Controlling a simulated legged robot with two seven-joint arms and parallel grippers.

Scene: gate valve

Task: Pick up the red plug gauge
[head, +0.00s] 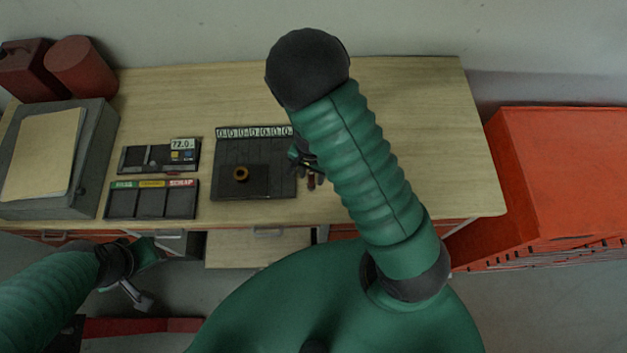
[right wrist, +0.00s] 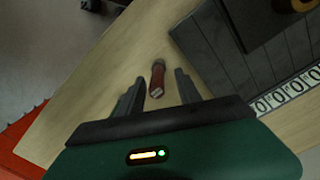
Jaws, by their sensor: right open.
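The red plug gauge (right wrist: 157,80) is a short red cylinder with a pale end, lying on the wooden bench top. In the right wrist view it lies in the gap between the two fingers of my right gripper (right wrist: 158,86), which is open. I cannot tell whether the fingers are down around it or still above it. In the head view my right gripper (head: 302,160) is partly hidden by its own arm, beside the dark tray's right edge. My left gripper (head: 138,292) hangs low at the left, in front of the bench; its jaw opening is unclear.
A dark slatted tray (head: 225,190) with a brass ring (head: 241,174) lies just left of the right gripper. A sorting tray (head: 150,203) and a gauge display box (head: 160,157) stand farther left. An orange cabinet (head: 560,170) stands right; the bench's right side (head: 440,130) is clear.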

